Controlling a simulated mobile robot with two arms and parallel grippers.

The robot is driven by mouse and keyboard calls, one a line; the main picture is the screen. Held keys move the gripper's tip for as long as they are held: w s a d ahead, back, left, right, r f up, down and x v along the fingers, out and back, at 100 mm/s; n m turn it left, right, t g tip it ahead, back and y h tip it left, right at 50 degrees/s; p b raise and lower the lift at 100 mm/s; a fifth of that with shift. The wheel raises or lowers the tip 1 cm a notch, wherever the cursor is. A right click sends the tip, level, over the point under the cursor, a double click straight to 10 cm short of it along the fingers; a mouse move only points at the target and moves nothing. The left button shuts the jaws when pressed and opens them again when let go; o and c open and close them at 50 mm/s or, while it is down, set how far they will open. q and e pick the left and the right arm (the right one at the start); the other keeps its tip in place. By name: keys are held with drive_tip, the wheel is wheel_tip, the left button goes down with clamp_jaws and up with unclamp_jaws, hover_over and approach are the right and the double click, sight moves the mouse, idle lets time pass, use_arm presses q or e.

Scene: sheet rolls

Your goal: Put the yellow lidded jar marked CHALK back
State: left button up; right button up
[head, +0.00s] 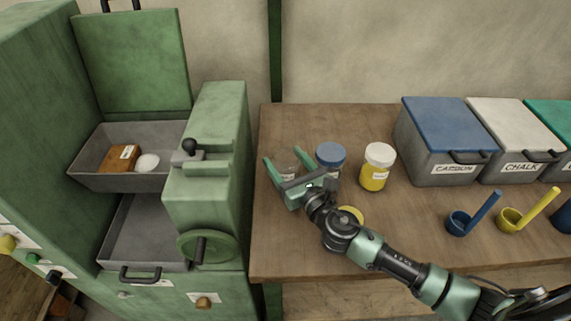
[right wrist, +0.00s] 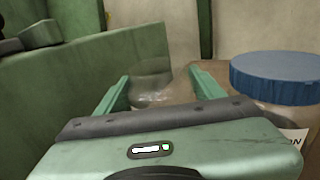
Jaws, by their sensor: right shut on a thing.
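My right gripper (head: 287,164) is over the left part of the bench, shut on a clear, glassy jar (head: 288,174). It also shows between the fingers in the right wrist view (right wrist: 152,92); its label cannot be read. A yellow disc, perhaps a lid (head: 352,213), shows partly behind my right wrist. A yellow jar with a pale lid (head: 375,174) stands upright to the right; its label is too small to read. A blue-lidded jar (head: 331,156) stands between it and the gripper; its label ends in "ON" in the right wrist view. My left gripper is not in view.
A blue-lidded bin marked CARBON (head: 437,128) and a white-lidded bin marked CHALK (head: 512,133) stand at the back right. Blue (head: 460,222) and yellow (head: 512,221) scoops lie in front. A green machine with an open grey tray (head: 100,180) stands left of the bench.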

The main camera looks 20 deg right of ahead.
drive_tip(key=shift+f, duration=0.15)
drive_tip(key=o, duration=1.4)
drive_tip(key=shift+s, duration=0.15)
drive_tip(key=s, duration=0.3)
drive_tip(key=s+d+b, duration=0.1)
drive_tip(key=s, duration=0.3)
drive_tip(key=s+d, duration=0.1)
drive_tip(key=s, duration=0.2)
drive_tip(key=shift+s+b, duration=0.2)
drive_tip(key=shift+b, duration=0.1)
drive_tip(key=shift+s+d, duration=0.15)
drive_tip(key=shift+s, duration=0.45)
